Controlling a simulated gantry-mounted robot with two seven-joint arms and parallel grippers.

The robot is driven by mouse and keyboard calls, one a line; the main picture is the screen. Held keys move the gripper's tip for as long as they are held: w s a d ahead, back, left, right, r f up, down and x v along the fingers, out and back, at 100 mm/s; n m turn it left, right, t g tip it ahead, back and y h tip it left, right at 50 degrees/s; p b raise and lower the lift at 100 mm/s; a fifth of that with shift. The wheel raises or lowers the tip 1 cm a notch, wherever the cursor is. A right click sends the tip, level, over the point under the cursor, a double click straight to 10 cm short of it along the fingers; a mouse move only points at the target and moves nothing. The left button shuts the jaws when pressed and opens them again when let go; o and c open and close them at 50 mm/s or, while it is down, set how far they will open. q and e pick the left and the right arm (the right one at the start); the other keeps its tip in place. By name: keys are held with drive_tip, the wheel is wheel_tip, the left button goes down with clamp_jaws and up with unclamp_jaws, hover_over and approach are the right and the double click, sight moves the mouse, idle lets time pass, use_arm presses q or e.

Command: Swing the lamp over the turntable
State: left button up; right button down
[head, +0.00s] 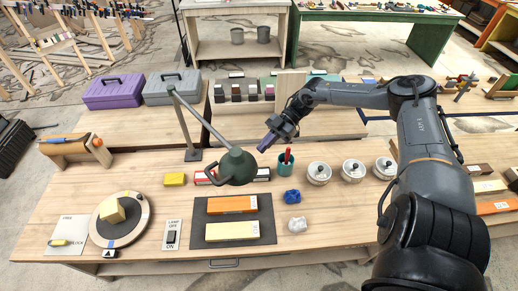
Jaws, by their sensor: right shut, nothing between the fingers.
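The lamp has a dark green shade (238,167) on a grey jointed arm, with its post and base (193,155) standing at the back left of the bench. The shade hangs above the rear of a dark mat, to the right of the turntable. The turntable (138,228) is a round disc at the bench's front left, with a yellow block (112,211) on it. My right gripper (265,147) is shut and empty, just right of and behind the shade, with a visible gap between them. My left gripper is out of view.
A lamp switch panel (171,236) lies between turntable and mat (199,220), which holds an orange and a pale block. A green cup (285,168), white lidded jars (319,173) and blue and white lumps stand right of the shade. A yellow block (174,179) lies near the lamp base.

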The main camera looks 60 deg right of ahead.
drive_tip(key=shift+x, duration=1.4)
drive_tip(key=shift+a, duration=0.2)
